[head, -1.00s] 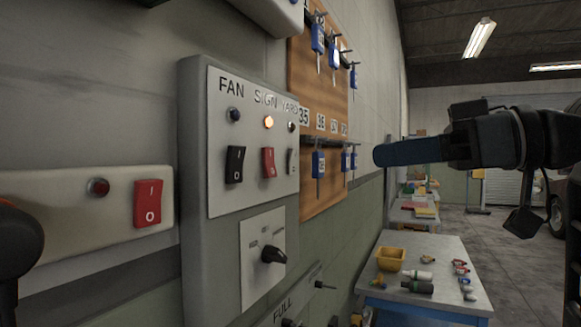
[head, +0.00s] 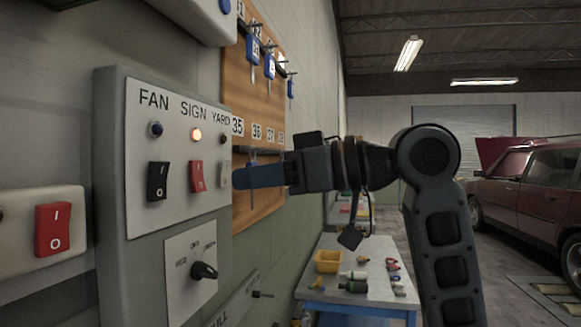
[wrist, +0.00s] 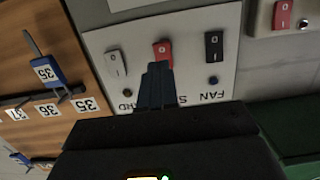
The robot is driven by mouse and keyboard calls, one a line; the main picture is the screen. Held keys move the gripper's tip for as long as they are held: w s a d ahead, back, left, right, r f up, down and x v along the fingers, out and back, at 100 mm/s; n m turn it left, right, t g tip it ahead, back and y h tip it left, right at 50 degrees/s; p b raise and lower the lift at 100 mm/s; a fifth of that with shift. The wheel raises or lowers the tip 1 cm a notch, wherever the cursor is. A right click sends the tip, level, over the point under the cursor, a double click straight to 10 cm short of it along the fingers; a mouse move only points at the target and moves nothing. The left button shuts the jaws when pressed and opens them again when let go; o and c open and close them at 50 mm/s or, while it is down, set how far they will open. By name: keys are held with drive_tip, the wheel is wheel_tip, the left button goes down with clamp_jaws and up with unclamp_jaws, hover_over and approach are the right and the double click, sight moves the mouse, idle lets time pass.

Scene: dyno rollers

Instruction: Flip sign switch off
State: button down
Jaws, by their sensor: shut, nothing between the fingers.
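In the upside-down wrist view the fingertips (wrist: 159,68) lie just below the red SIGN switch (wrist: 163,50) in the picture. I cannot tell whether they touch it.
A rotary knob (head: 204,271) sits on the panel's lower plate. A key board (head: 262,100) hangs right of the panel. Another red switch (head: 53,229) is at the left. A workbench (head: 325,285) with a yellow bin and small items stands beyond; a red car (head: 530,190) is parked right.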

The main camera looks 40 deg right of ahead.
sight(201, 185)
drive_tip(key=x, duration=0.5)
drive_tip(key=shift+p, duration=0.35)
drive_tip(key=shift+f, duration=0.1)
drive_tip(key=shift+w+a+f+b, duration=0.1)
drive_tip(key=shift+a+f+b, duration=0.1)
drive_tip(key=shift+b, duration=0.35)
drive_tip(key=shift+w+a+f+t+y+b, duration=0.2)
drive_tip(key=shift+t+y+b, duration=0.4)
drive_tip(key=shift+b, duration=0.5)
drive_tip(key=shift+d+t+b, duration=0.1)
drive_tip(key=shift+t+b, duration=0.3)
drive_tip(key=shift+b, duration=0.2)
drive_tip(key=shift+r, duration=0.2)
